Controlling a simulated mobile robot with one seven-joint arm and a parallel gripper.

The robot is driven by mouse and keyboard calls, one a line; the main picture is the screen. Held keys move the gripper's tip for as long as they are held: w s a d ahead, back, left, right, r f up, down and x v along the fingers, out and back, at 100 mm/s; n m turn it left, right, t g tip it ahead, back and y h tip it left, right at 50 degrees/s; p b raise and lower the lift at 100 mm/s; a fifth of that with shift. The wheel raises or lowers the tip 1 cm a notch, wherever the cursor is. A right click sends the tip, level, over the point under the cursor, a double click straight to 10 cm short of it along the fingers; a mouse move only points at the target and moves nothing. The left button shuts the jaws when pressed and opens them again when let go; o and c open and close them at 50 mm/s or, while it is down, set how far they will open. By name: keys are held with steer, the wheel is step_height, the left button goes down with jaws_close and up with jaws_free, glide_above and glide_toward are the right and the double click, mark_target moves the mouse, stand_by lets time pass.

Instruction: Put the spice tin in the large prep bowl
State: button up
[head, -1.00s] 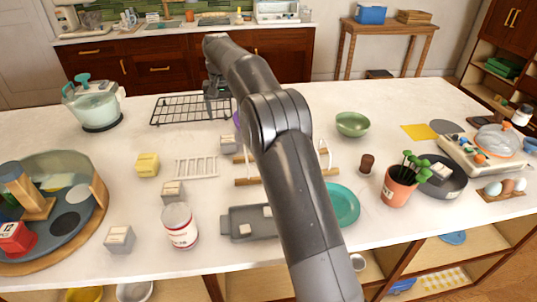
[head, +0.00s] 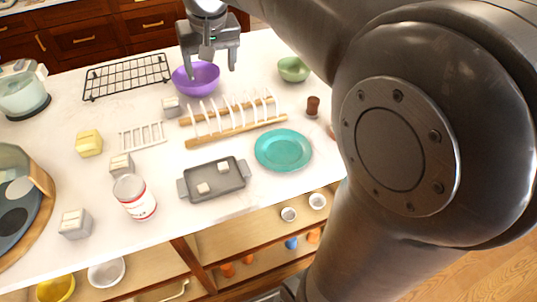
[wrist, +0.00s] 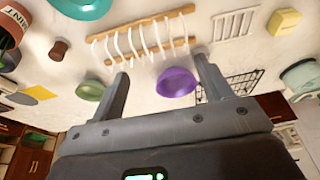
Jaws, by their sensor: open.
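A purple bowl (head: 196,80), the larger of two bowls on the counter, stands behind the wooden dish rack. It looks empty. The smaller green bowl (head: 293,69) stands to its right. A small reddish-brown cylinder (head: 313,106) stands in front of the green bowl; I cannot tell whether it is the spice tin. A larger white can with a red label (head: 136,197) stands near the front edge. My gripper (head: 211,69) is open and empty, above the counter around the purple bowl. In the wrist view the purple bowl (wrist: 176,82) shows between the open fingers.
The rack (head: 236,122) holds upright white bars. A teal plate (head: 283,150), grey tray (head: 217,180) and several small grey blocks (head: 75,223) lie in front. A black wire rack (head: 127,77) is at the back left. My arm hides the right side.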

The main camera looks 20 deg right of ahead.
steer(key=s+d+f, duration=0.1)
steer(key=s, duration=0.5)
steer(key=s+d+f+t, duration=0.1)
steer(key=s+d, duration=0.1)
steer(key=s, duration=0.4)
steer(key=shift+s+f, duration=0.3)
steer(key=shift+f, duration=0.1)
steer(key=shift+o, duration=0.5)
steer(key=s+d+f+t, duration=0.1)
steer(key=s+f, duration=0.5)
steer(key=s, duration=0.3)
steer(key=shift+d, duration=0.2)
steer(key=shift+w, duration=0.1)
